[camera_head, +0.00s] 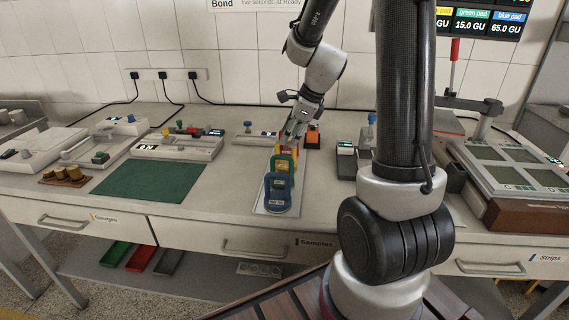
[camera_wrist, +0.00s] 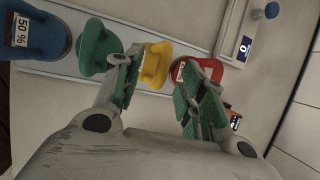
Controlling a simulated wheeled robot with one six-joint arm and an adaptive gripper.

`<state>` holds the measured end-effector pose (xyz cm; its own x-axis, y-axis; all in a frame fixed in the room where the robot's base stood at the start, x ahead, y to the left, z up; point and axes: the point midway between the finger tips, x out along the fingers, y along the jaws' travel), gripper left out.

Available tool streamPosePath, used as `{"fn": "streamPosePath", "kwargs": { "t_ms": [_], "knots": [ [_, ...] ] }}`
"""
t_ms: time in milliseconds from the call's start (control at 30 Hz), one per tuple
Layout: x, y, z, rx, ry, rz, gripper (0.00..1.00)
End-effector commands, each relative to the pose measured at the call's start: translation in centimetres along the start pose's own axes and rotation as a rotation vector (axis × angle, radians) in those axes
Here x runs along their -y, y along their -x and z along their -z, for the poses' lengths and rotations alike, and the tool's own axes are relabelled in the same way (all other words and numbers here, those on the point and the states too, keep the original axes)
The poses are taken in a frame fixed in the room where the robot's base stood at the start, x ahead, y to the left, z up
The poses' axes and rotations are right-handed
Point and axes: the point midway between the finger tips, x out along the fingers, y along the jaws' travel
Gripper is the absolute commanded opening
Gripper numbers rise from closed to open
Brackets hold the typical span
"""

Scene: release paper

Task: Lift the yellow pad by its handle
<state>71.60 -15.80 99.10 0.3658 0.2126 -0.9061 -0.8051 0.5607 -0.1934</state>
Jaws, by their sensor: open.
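The yellow pad (camera_wrist: 155,62) has a raised handle and stands in a row between a green pad (camera_wrist: 98,48) and a red pad (camera_wrist: 207,70). A blue pad (camera_wrist: 38,30) labelled 50 % is at the end of the row. Contact cannot be told.
The pads stand on a pale tray (camera_head: 262,207) on the bench. A green mat (camera_head: 150,181) lies to the left, with a small device (camera_head: 178,147) behind it. A plate with several grey squares (camera_head: 510,165) stands at the right.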

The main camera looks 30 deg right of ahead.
Motion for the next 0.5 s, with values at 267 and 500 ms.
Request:
{"fn": "streamPosePath", "kwargs": {
  "t_ms": [267, 500],
  "knots": [
    [0.3, -4.1, -0.1, -0.001, 0.002, -0.002, 0.41],
    [0.3, -4.7, -0.1, -0.001, 0.003, 0.001, 0.41]
  ]
}}
